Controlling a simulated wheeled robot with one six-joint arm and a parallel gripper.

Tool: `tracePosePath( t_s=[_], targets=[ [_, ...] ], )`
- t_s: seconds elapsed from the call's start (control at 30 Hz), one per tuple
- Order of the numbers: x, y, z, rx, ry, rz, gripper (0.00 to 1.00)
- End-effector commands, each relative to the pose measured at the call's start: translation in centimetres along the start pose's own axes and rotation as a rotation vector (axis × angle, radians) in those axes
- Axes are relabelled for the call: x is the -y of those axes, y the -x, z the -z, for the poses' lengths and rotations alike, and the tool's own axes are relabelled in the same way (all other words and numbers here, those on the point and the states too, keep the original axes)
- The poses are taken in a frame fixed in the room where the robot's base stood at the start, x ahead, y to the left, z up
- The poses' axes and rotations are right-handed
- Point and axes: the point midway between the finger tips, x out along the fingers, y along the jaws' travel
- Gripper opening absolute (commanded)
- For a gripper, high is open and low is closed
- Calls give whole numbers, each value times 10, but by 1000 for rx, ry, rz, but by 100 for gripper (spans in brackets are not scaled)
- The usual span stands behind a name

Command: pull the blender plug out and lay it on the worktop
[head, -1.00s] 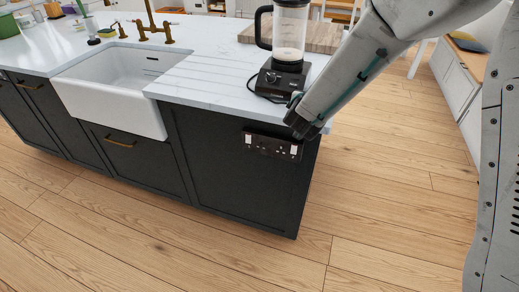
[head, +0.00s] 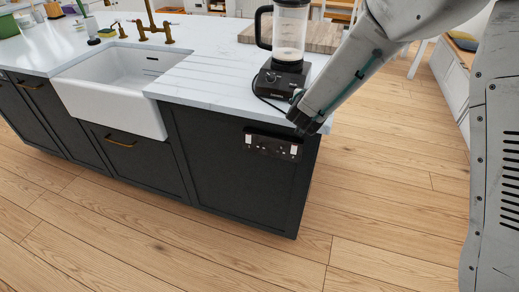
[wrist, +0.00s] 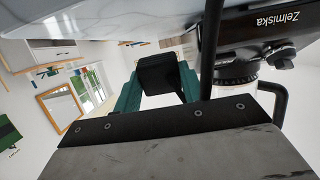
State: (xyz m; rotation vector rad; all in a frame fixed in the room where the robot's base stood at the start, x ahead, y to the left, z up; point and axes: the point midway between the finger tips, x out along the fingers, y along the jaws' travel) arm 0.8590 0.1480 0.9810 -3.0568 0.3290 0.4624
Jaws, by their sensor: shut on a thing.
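The black plug (wrist: 160,75) is between the teal fingers of my gripper (wrist: 158,90), which is shut on it. In the head view my gripper (head: 305,120) is at the worktop's front right edge, above and to the right of the socket panel (head: 272,144); the plug is hidden there. The plug is apart from the panel. The blender (head: 284,76) stands upright on the white worktop (head: 205,85), its cord running from the base toward my gripper. The wrist view is upside down and shows the blender base (wrist: 265,38) close by at the right.
A wooden board (head: 310,36) lies behind the blender. The white sink (head: 112,90) and brass tap (head: 155,28) are at the left. Bare worktop lies between sink and blender. Wood floor is open in front of the dark cabinets (head: 235,165).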

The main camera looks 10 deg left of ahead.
Motion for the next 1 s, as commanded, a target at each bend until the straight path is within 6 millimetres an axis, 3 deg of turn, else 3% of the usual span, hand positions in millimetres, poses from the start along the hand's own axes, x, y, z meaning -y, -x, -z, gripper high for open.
tracePosePath(
  t_s=[0.63,0.97,1.0],
  targets=[
    [0,-8,-26,1,2,0,4],
    [0,-9,-29,0,0,0,4],
    [0,-9,-29,0,1,0,44]
  ],
)
